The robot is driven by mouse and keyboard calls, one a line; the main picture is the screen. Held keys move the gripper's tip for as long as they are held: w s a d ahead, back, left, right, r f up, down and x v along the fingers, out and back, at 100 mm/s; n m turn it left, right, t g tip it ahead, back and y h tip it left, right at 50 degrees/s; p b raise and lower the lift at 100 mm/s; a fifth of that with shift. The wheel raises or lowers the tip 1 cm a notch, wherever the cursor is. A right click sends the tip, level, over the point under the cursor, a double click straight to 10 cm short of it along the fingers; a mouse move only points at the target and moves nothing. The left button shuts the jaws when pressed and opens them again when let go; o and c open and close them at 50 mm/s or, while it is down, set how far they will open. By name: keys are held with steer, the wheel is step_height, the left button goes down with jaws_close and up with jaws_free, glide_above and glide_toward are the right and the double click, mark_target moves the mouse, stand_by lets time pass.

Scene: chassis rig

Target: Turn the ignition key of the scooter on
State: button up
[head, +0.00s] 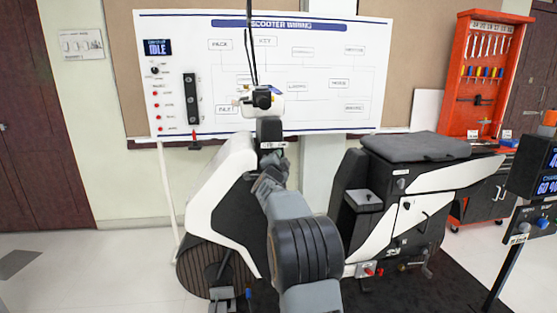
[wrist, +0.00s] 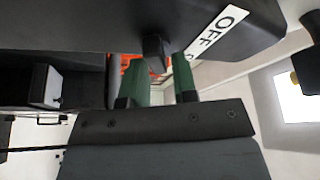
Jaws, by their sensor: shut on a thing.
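The ignition key (wrist: 153,52) shows in the wrist view as a dark block projecting from the underside of a black panel (wrist: 235,38) with a white OFF label (wrist: 217,30). My gripper (wrist: 159,68) has its green fingers on either side of the key and is shut on it. The key's far end and its turn angle are hard to tell. In the head view the scooter (head: 228,190) stands ahead, and my arm covers its steering column, hiding the key and the fingertips.
A wiring board (head: 330,75) with a screen reading IDLE (head: 157,47) stands behind the scooter. The seat (head: 420,147) is to the right. An orange tool rack (head: 462,70) is at the back right, and a charger post (head: 505,265) is at the right edge.

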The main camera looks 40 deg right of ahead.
steer(key=o, duration=0.7)
steer(key=b+v, duration=0.1)
steer(key=v, duration=1.2)
steer(key=shift+s+a, duration=0.3)
